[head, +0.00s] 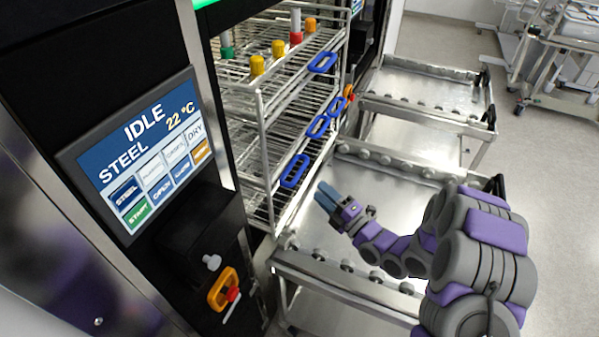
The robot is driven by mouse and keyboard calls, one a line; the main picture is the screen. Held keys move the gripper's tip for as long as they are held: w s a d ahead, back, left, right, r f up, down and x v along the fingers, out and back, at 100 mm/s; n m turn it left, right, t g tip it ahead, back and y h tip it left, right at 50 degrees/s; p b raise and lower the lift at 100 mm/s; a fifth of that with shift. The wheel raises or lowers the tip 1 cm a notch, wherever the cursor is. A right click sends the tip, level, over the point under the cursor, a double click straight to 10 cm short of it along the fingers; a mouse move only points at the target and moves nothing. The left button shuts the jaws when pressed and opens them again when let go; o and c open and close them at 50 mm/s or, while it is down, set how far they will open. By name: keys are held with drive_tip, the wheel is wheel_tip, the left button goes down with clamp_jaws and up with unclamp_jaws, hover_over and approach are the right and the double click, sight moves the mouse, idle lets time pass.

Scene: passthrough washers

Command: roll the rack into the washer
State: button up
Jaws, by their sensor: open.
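The wire rack (262,108) has several levels and stands mostly inside the washer opening, its near end at the doorway. Several blue handles show on its front, the lowest one (295,170) nearest my gripper. My gripper (326,195) is open and empty, a little right of and below that lowest handle, apparently apart from it. The washer (215,170) is the dark cabinet on the left; its screen (140,150) reads IDLE, STEEL, 22 °C. The rack's far end and the washer's inside are hidden.
A steel roller cart (340,290) stands against the washer opening, its top bare apart from rollers. A second steel cart (425,85) stands behind it. An orange latch (222,290) sits on the washer front. Floor is clear at right; other carts (570,40) stand farther back.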

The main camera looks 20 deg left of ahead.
sight(300, 169)
drive_tip(key=b+x, duration=0.1)
drive_tip(key=x, duration=0.9)
drive_tip(key=shift+w+a, duration=0.1)
drive_tip(key=shift+w, duration=0.05)
clamp_jaws()
idle(0.4)
